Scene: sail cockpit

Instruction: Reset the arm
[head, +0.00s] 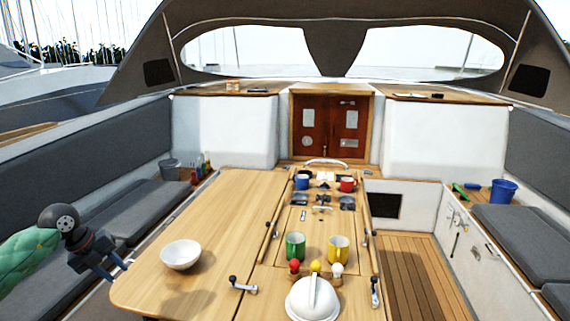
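My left gripper (118,268) is at the left side of the head view, beside the left edge of the wooden table (222,215). Its two dark fingers look apart, with nothing seen between them. It is left of a white bowl (181,254) on the table and apart from it. My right arm and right gripper are not in view.
On the table's middle stand a green mug (295,246), a yellow mug (339,248), a blue mug (302,182) and a red mug (347,184). A white domed object (312,300) is at the front. A blue bucket (503,192) stands right. Grey benches (125,215) flank the table.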

